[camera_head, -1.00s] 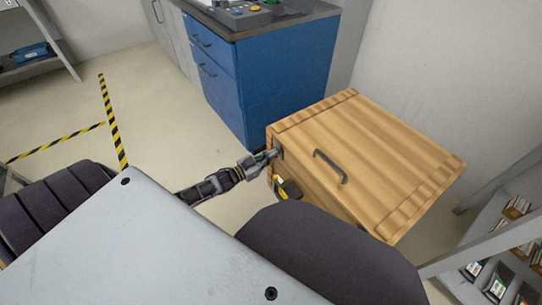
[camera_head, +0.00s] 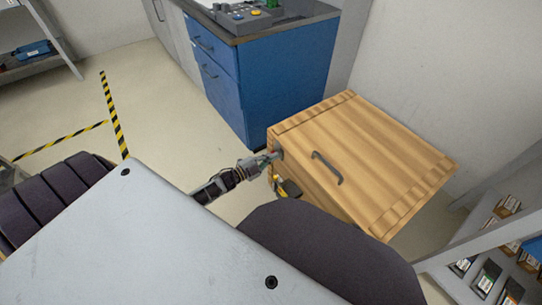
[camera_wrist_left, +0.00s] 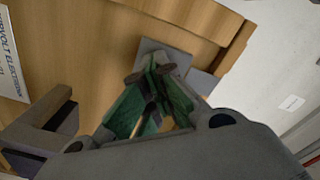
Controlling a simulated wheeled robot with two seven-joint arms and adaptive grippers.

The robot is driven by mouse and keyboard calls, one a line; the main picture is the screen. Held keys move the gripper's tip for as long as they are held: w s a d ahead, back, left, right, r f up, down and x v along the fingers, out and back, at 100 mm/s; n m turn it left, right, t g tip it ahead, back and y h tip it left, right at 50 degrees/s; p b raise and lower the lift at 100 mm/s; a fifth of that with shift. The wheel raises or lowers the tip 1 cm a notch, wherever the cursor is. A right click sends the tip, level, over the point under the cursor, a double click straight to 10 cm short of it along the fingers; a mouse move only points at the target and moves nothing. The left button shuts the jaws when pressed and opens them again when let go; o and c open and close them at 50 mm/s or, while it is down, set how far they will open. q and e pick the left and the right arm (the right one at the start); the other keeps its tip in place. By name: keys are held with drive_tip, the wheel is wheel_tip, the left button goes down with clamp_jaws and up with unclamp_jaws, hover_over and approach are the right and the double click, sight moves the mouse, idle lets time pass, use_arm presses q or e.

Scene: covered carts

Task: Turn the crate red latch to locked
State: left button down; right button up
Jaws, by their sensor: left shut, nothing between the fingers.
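The wooden crate (camera_head: 385,165) with a dark handle on its top stands on the floor right of the blue cabinet. My left gripper (camera_head: 275,156) is at the crate's left side near its upper corner. A small bit of red shows by the fingertips, likely the red latch, mostly hidden by the gripper. In the left wrist view the gripper (camera_wrist_left: 155,72) has its fingertips together, with nothing visible between them, in front of a grey plate (camera_wrist_left: 168,52) on the crate's wooden face (camera_wrist_left: 85,50). I cannot tell the latch's angle or whether the fingertips touch it.
A blue cabinet (camera_head: 285,85) with a control box on top stands behind the crate. A shelf with small boxes (camera_head: 487,275) is at the lower right. In the left wrist view, a dark bracket-like part (camera_wrist_left: 45,125) sticks out from the crate face. Floor left of the crate is clear.

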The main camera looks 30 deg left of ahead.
use_arm(q)
drive_tip(key=m, duration=0.5)
drive_tip(key=shift+f+m, duration=0.1)
drive_tip(key=shift+m, duration=0.3)
drive_tip(key=c, duration=2.2)
unclamp_jaws()
drive_tip(key=o, duration=1.2)
drive_tip(key=shift+v, duration=0.8)
drive_tip(key=shift+o, duration=0.2)
drive_tip(key=v, duration=1)
drive_tip(key=shift+s, duration=0.2)
